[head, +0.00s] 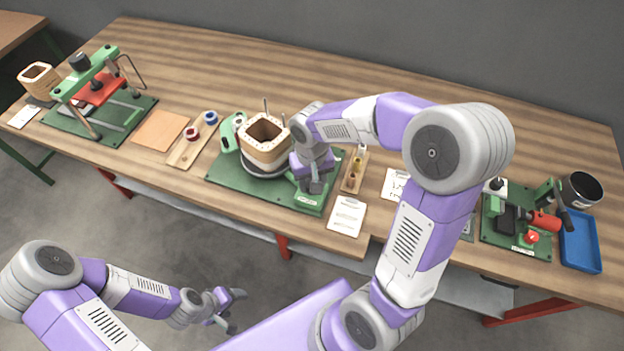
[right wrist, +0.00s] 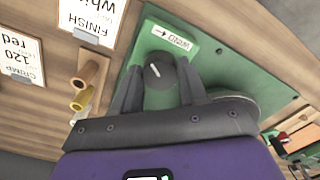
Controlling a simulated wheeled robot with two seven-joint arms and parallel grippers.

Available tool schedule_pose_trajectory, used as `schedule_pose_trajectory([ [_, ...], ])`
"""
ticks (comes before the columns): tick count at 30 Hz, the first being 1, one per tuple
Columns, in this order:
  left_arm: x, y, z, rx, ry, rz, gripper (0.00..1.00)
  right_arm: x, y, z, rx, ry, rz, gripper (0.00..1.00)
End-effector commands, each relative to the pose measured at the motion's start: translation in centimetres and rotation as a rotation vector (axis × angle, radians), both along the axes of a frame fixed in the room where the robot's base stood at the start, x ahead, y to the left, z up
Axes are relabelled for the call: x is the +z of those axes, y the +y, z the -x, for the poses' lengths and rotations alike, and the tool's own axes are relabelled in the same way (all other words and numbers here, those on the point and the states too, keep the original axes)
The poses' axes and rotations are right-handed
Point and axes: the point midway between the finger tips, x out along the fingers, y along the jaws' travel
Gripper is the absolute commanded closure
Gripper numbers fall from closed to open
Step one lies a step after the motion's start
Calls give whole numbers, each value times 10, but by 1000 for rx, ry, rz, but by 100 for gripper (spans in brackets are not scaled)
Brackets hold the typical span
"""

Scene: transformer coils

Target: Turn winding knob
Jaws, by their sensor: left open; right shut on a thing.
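The winding knob (right wrist: 157,72) is a dark round knob with a white pointer mark. It stands on the green base plate beside a white label with an arrow (right wrist: 174,40). My right gripper (right wrist: 160,67) is shut on the knob, with one finger on each side of it. In the head view my right gripper (head: 313,184) reaches down to the front right of the green winder base (head: 232,177) and hides the knob. A square wooden coil former (head: 264,146) stands on the winder. My left gripper (head: 224,305) is open and empty, off the table's front edge.
A wooden block with pegs (head: 353,171) and a paper card (head: 346,216) lie right of the winder. A small board with spools (head: 192,142) lies to its left. A green press (head: 98,90), a red-handled tool (head: 540,222) and a blue tray (head: 580,242) stand farther out.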

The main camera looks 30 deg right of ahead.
Motion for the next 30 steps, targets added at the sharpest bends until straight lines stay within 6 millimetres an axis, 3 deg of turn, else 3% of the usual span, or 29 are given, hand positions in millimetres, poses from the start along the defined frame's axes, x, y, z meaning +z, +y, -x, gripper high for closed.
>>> schedule_pose_trajectory([
  [10,-1,0,0,0,0,0,32,0,0,0,-107,-1,0,88],
  [26,-1,0,0,0,0,0,32,0,0,0,-120,-1,0,88],
  [27,-1,0,0,0,0,0,32,0,0,0,-120,-1,0,56],
  [30,-1,0,0,0,0,0,32,0,0,0,-120,-1,0,40],
])
